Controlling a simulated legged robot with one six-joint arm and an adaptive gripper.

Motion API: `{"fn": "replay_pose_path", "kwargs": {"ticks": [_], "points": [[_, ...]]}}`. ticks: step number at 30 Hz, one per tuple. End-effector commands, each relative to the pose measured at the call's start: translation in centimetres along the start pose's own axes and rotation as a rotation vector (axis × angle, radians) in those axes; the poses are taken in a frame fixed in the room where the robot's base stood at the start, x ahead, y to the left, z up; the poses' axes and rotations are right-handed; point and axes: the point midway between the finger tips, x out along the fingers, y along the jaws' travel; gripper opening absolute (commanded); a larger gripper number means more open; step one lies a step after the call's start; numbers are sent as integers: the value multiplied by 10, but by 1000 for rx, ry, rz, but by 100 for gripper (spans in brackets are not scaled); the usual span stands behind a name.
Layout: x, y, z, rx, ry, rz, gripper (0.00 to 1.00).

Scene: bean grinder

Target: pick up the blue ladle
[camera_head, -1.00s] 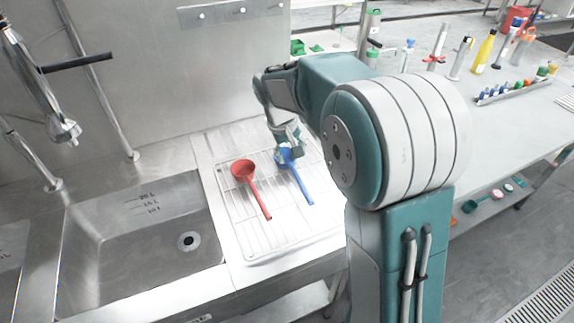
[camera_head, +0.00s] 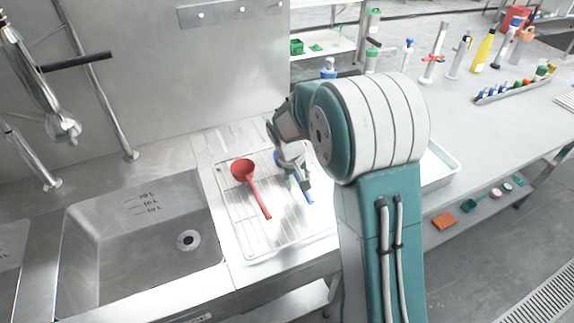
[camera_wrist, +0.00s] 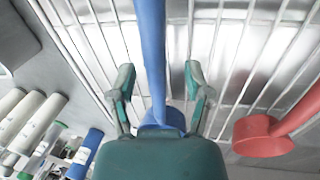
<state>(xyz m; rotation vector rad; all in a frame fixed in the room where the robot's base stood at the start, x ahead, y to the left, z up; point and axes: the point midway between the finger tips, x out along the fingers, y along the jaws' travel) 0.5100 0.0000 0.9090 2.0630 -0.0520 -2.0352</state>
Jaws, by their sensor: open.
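The blue ladle (camera_head: 309,197) lies on the wire rack, right of the red ladle. In the head view, my gripper (camera_head: 301,181) covers much of its handle, and only the handle end and a bit of the bowl show. In the wrist view, the ladle's blue handle (camera_wrist: 153,50) runs from the top edge down between my two fingers. Its bowl (camera_wrist: 163,120) is partly hidden behind my gripper's body. My gripper (camera_wrist: 160,84) is open, with one finger on each side of the handle and gaps on both sides.
The red ladle (camera_head: 255,194) lies on the rack to the left, and also shows at the wrist view's right (camera_wrist: 262,138). The wire rack (camera_head: 233,226) sits beside a steel sink (camera_head: 135,245). A metal tray (camera_head: 441,168) is on the counter behind my arm. Bottles stand farther right.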

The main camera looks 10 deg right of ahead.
Motion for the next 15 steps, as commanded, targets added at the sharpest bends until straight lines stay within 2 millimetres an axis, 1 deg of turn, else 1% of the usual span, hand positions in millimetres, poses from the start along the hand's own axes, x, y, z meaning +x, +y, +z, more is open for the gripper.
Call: {"fn": "replay_pose_path", "kwargs": {"ticks": [3, 4, 5, 6, 7, 8, 15], "points": [[0, 0, 0, 0, 0, 0, 64], [0, 0, 0, 0, 0, 0, 55], [0, 0, 0, 0, 0, 0, 41], [0, 0, 0, 0, 0, 0, 24], [0, 0, 0, 0, 0, 0, 10], [0, 0, 0, 0, 0, 0, 0], [-1, 0, 0, 0, 0, 0, 0]]}}
